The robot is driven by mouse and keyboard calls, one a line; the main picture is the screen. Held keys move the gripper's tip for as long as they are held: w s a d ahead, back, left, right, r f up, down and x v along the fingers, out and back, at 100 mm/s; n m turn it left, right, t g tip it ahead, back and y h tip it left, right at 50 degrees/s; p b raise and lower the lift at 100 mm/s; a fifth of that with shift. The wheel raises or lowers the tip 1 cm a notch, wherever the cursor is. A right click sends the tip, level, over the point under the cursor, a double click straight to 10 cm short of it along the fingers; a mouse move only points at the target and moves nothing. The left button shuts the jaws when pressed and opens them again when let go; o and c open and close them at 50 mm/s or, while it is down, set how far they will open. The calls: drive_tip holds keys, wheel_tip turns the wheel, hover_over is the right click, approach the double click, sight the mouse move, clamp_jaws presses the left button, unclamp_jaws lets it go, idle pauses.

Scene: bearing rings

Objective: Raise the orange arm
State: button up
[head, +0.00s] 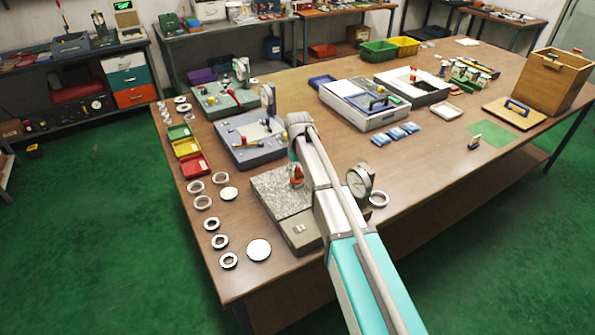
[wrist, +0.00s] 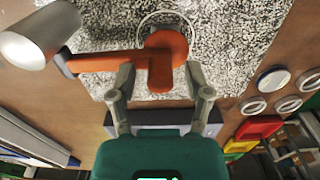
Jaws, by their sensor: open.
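The orange arm (wrist: 105,62) shows in the wrist view as a bar reaching left from a rounded orange body (wrist: 166,58) over a speckled stone plate (wrist: 235,40). In the head view a small part of the orange piece (head: 296,173) shows on the stone plate (head: 272,190), partly covered by my arm. My gripper (wrist: 160,76) is open, with one finger on each side of the orange body's near part. I cannot tell whether either finger touches it. A thin ring (wrist: 144,28) lies around the orange body's far end.
A dial gauge (head: 360,181) stands right of my arm; a pale cylinder (wrist: 38,38) shows beside the orange arm's left end. Several metal rings and discs (head: 259,249) lie along the left table edge. Coloured trays (head: 195,164) and a grey instrument box (head: 248,145) are close behind.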

clamp_jaws()
